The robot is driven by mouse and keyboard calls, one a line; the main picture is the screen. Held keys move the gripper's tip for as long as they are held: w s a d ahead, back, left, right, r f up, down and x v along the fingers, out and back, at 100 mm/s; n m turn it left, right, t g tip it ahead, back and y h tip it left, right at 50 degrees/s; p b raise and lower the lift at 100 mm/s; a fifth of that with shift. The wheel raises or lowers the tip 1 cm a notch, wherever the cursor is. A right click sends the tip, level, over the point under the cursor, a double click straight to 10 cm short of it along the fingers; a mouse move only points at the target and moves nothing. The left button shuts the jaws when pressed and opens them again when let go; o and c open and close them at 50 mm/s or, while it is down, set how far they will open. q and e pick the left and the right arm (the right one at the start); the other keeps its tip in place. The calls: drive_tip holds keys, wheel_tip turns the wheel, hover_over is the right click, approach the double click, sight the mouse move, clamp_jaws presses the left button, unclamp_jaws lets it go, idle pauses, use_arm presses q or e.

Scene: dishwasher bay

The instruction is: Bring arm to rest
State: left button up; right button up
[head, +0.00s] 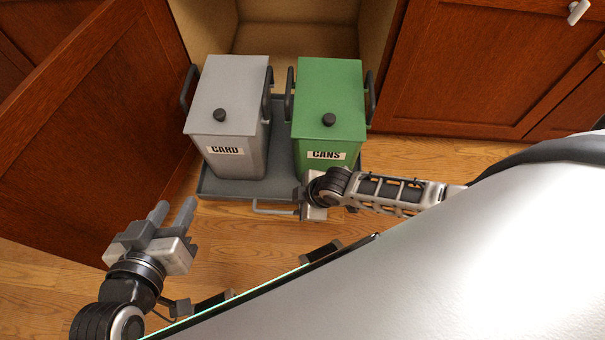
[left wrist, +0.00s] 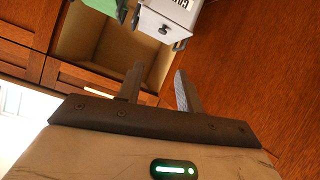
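My left gripper (head: 172,211) is at the lower left of the head view, over the floor in front of the open door. Its two fingers stand apart with nothing between them; the left wrist view shows the same gap (left wrist: 157,90). My right gripper (head: 312,204) is at the front edge of the pull-out tray (head: 230,188), beside the right part of its pale bar handle (head: 272,211). Its fingers are hidden, so I cannot tell whether it holds the handle.
A grey CARD bin (head: 228,105) and a green CANS bin (head: 329,105), both lidded, stand on the tray before the open cabinet (head: 295,40). A wooden door (head: 100,130) stands open at left. Floor (head: 235,245) shows clear between my grippers.

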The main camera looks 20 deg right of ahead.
use_arm(q)
drive_tip(key=shift+a+f, duration=0.1)
drive_tip(key=shift+f, duration=0.15)
use_arm(e)
drive_tip(key=shift+s+d+r, duration=0.1)
drive_tip(key=shift+s+r, duration=0.1)
drive_tip(key=shift+r, duration=0.35)
use_arm(q)
drive_tip(key=shift+r, duration=0.1)
